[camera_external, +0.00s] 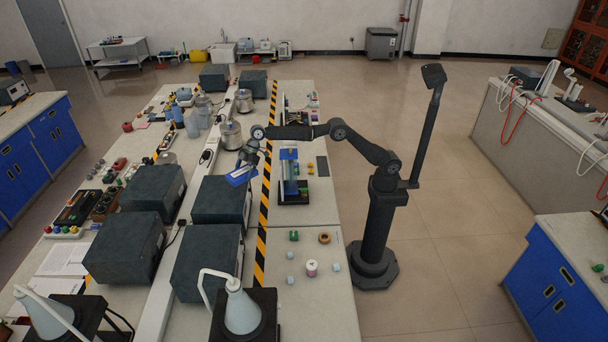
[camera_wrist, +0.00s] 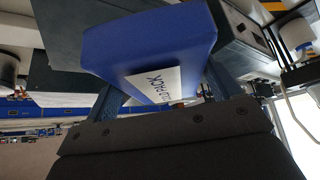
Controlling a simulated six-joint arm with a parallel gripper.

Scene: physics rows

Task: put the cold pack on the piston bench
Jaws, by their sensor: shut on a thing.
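The cold pack (camera_external: 240,176) is a blue block with a white label. In the wrist view the cold pack (camera_wrist: 150,45) fills the upper middle, tilted, with part of its lettering readable. My gripper (camera_external: 247,163) is shut on it and holds it tilted above the long table, left of the striped tape. An apparatus with a blue top, an upright column and a black base (camera_external: 293,199) stands right of the tape; it appears to be the piston bench. The cold pack is apart from it.
Dark grey boxes (camera_external: 220,199) stand below and left of the cold pack. A metal pot (camera_external: 231,135) is just behind it. Small blocks, a spool (camera_external: 311,268) and a brown ring (camera_external: 324,238) lie nearer on the right tabletop, with bare surface between them.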

